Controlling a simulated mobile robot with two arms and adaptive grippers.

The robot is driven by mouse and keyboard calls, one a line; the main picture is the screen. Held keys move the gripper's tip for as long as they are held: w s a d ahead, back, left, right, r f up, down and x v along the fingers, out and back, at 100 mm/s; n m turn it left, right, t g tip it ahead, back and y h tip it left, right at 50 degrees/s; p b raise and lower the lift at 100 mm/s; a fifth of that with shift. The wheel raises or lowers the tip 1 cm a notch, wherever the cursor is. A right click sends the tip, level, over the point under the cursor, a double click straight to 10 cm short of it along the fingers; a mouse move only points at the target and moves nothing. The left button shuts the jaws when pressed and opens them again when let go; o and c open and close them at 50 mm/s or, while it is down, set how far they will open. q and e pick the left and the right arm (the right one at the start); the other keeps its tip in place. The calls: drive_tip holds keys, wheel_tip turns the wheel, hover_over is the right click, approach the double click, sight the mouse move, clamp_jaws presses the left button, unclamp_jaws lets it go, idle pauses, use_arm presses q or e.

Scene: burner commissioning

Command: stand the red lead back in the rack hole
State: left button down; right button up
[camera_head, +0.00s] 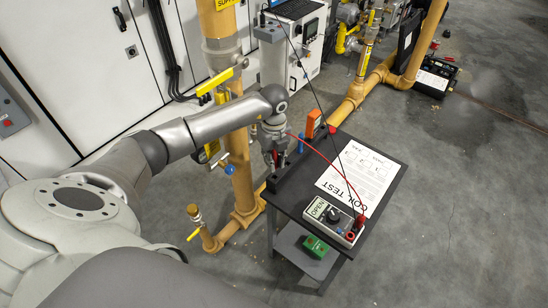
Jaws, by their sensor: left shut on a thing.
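My left gripper (275,158) is over the left edge of the small dark table (378,196), shut on the red lead's probe end, which is mostly hidden by the fingers. The red lead's cable (336,166) runs from there in an arc to the meter (335,220), which reads OPEN. The dark rack (288,178) lies along the table's left edge, just below and beside the gripper. I cannot make out its holes or whether the probe tip touches it. My right gripper is not in view.
A COIL TEST sheet (358,170) lies on the table. Yellow pipes (243,185) stand close to the left.

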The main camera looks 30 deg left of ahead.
sight(274, 174)
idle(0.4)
use_arm(q)
drive_tip(key=shift+f+b, duration=0.55)
drive_tip(key=shift+f, duration=0.15)
drive_tip(key=shift+f+b, duration=1.45)
drive_tip(key=shift+f, duration=0.7)
drive_tip(key=c, duration=1.3)
unclamp_jaws()
drive_tip(key=shift+r, duration=0.2)
